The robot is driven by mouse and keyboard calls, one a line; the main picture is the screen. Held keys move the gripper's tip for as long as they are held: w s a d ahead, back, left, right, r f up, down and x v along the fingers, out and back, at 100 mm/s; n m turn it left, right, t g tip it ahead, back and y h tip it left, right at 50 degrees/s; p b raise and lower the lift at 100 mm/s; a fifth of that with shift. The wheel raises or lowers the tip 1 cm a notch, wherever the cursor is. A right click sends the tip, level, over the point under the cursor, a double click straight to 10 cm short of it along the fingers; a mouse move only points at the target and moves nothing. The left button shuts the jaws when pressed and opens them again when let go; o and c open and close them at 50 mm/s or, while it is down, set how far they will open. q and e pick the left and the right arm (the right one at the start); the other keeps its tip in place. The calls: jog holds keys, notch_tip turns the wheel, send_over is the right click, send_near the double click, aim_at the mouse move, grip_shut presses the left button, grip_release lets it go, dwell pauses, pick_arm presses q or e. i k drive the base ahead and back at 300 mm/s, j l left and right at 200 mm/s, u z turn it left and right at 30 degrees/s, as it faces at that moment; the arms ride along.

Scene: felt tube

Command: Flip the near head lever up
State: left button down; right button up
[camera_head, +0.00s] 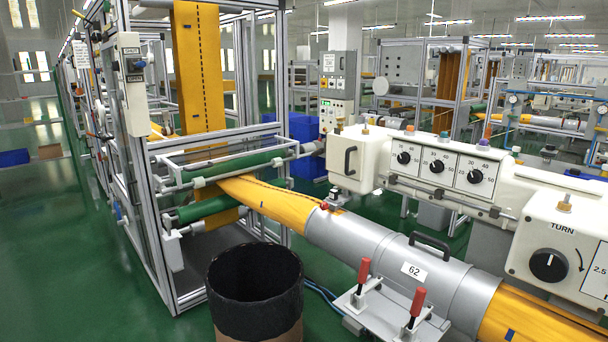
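Neither of my grippers shows in the head view. A white machine with two box-like heads runs along the right: a far head (357,158) with a black handle (349,161), and a near head (562,240) with a black TURN knob (548,265). A small brass-coloured fitting (564,203) stands on top of the near head. Two red-handled levers, one farther (363,274) and one nearer (417,305), stand roughly upright on a metal plate below the grey tube. I cannot tell which part is the near head lever.
A grey metal tube (390,258) marked 62 carries yellow felt (275,202) under the heads. A black-lined bin (255,280) stands in front. An aluminium frame (150,215) with green rollers (225,165) stands at left. Green floor (60,260) is clear at the lower left.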

aim_at(320, 151)
jog(key=i+j+z, duration=1.35)
jog(key=j, duration=0.2)
jog(key=j+z, duration=0.25)
jog(key=j, duration=0.2)
jog(key=i+j+z, duration=0.1)
jog(key=j+z, duration=0.2)
jog(key=j, duration=0.2)
